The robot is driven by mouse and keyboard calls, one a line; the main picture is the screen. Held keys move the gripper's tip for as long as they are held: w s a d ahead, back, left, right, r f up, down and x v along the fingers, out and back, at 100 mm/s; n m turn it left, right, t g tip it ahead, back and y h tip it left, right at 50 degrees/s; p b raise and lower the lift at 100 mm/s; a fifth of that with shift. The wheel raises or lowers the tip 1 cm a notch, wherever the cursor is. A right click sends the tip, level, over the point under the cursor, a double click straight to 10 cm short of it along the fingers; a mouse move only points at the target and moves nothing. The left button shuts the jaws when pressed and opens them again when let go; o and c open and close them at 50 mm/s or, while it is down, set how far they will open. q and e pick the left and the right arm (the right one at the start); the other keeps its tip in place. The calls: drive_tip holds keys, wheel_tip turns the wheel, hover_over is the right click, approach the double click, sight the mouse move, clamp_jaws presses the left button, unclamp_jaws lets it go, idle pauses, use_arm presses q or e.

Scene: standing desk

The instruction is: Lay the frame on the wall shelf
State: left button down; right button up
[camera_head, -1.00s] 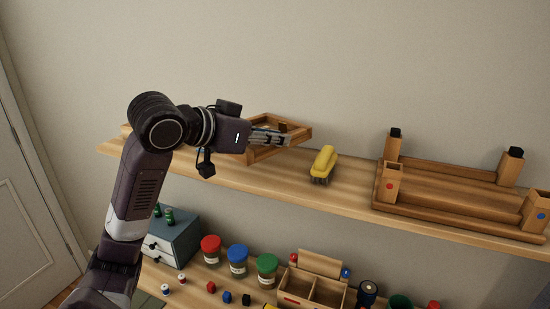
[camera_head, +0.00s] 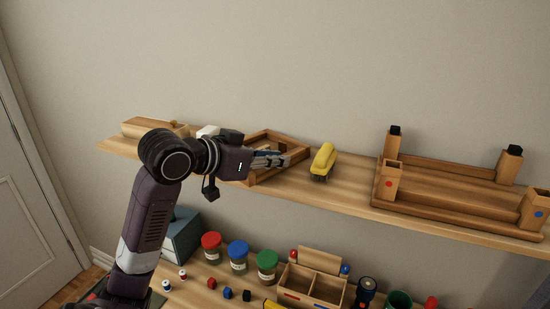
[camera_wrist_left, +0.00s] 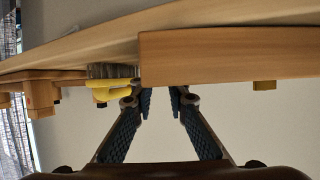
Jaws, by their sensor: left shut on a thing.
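The wooden frame (camera_head: 291,141) is a square, open wooden piece at the left-middle of the wall shelf (camera_head: 345,185). It lies roughly level at the shelf top; whether it fully rests there I cannot tell. My left gripper (camera_head: 286,160) reaches in from the left and is shut on the frame. In the left wrist view, the blue-padded fingers (camera_wrist_left: 160,98) point at the frame's pale wooden side (camera_wrist_left: 225,57), close against the shelf board (camera_wrist_left: 80,50). That view looks upside down. My right gripper is not in view.
A yellow brush (camera_head: 323,160) stands just right of the frame. A wooden rack with posts (camera_head: 455,188) fills the shelf's right. A wooden box (camera_head: 150,128) and a white item (camera_head: 207,131) are at the left. Jars (camera_head: 238,256) and a divided caddy (camera_head: 312,285) stand on the desk below.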

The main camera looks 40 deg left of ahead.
use_arm(q)
drive_tip(key=c, duration=1.9)
unclamp_jaws()
drive_tip(key=shift+r, duration=0.1)
drive_tip(key=b+v, duration=0.2)
drive_tip(key=v, duration=1)
drive_tip(key=shift+d, duration=0.1)
drive_tip(key=shift+s, duration=0.1)
